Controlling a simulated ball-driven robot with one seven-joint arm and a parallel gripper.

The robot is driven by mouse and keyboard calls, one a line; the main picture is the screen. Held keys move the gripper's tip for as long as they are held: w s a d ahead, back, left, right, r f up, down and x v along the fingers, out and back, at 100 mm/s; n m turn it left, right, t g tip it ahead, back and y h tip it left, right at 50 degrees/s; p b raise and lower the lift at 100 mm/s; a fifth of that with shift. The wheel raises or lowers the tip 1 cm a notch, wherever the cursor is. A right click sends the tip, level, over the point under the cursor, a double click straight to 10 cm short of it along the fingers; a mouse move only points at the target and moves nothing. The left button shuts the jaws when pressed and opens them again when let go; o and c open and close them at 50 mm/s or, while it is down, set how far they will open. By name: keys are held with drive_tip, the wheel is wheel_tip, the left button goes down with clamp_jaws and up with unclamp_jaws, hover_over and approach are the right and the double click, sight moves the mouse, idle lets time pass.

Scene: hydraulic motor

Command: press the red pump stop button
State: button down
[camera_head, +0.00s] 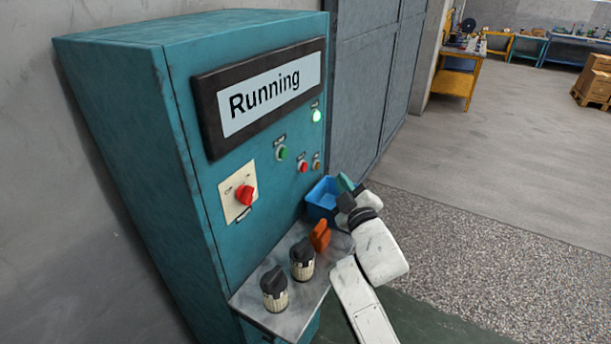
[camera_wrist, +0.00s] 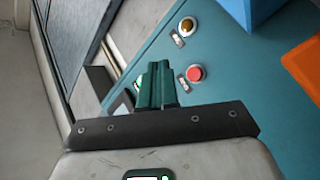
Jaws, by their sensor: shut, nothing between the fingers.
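The small round red button (camera_head: 303,166) sits on the front of the teal cabinet, between a green button (camera_head: 283,153) and an amber one (camera_head: 317,165). Its label is too small to read. In the wrist view the red button (camera_wrist: 195,73) is in a pale ring, just right of my fingertips. My gripper (camera_head: 346,183) is shut and empty, with green fingers (camera_wrist: 156,70). In the head view it is right of the red button, above the blue bin. It looks apart from the button; the exact gap cannot be told.
The cabinet display (camera_head: 270,92) reads "Running" and a green lamp (camera_head: 316,115) is lit. A red rotary switch (camera_head: 244,194) is at left.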

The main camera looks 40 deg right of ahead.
sight(304, 167)
drive_tip(key=w+a+b, duration=0.2)
drive_tip(key=w+b, duration=0.2)
drive_tip(key=w, duration=0.1)
drive_tip(key=shift+w+b, duration=0.3)
drive_tip(key=shift+w, duration=0.1)
drive_tip(key=shift+w+a, duration=0.15)
idle(1.7)
drive_tip(key=shift+w+a+b, duration=0.1)
drive_tip(key=shift+w+b, duration=0.15)
drive_tip(key=shift+b, duration=0.05)
drive_tip(key=shift+w+a+b, duration=0.1)
drive_tip(key=shift+w+b, duration=0.2)
drive_tip(key=shift+w, duration=0.05)
idle(0.7)
drive_tip(key=shift+s, duration=0.1)
drive_tip(key=shift+s+d+p, duration=0.25)
drive_tip(key=shift+s+p, duration=0.35)
drive_tip(key=shift+s, duration=0.1)
